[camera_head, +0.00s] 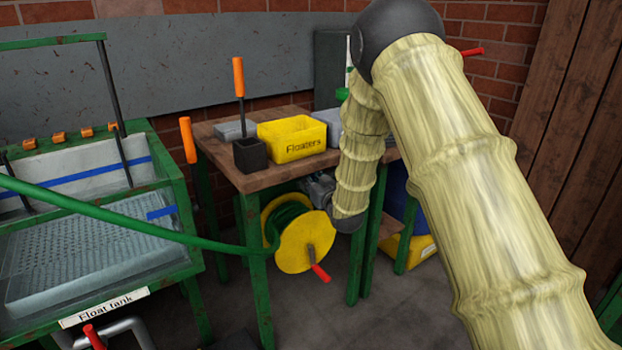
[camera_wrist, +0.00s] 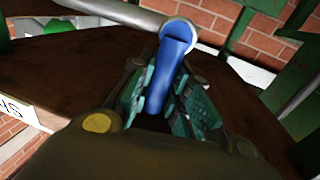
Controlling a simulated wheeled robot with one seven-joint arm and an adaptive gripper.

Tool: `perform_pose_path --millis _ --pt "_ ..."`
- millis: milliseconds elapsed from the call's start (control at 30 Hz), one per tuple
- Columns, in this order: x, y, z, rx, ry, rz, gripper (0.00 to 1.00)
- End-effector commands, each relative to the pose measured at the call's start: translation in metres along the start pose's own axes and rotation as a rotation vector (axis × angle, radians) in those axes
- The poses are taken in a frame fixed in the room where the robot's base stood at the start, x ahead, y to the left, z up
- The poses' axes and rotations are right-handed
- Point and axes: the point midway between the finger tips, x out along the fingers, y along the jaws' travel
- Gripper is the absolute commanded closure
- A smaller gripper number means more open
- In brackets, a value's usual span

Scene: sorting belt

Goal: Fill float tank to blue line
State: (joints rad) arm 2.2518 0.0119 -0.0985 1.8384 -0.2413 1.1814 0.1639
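The float tank (camera_head: 185,225) is a green-framed tank with a "Float tank" label at the left of the head view. A blue line (camera_head: 85,175) runs along its pale back wall, with a short blue piece (camera_head: 161,212) at the right. A perforated grey tray (camera_head: 90,245) lies inside; I cannot make out a water level. In the wrist view, a blue handle (camera_wrist: 166,70) on a pale pipe lies between the teal fingers of my gripper (camera_wrist: 164,75). The fingers appear closed against its sides. My gripper is out of sight in the head view.
A green hose (camera_head: 110,218) crosses the tank toward a yellow reel (camera_head: 295,255) under the wooden table (camera_head: 262,181). A yellow "Floaters" box (camera_head: 291,139) stands on the table. Brick walls close off the back. Bare floor shows in front of the table.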

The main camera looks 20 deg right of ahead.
Motion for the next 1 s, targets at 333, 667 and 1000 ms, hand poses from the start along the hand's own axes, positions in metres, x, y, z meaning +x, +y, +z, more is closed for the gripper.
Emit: perform_pose_path --millis 333,667,1000 --pt "0.0 0.003 -0.002 0.03 -0.006 0.001 1.0" --pt "0.002 0.013 -0.003 0.223 -0.044 0.004 1.0" --pt "0.004 0.023 0.002 0.461 -0.089 0.004 1.0"
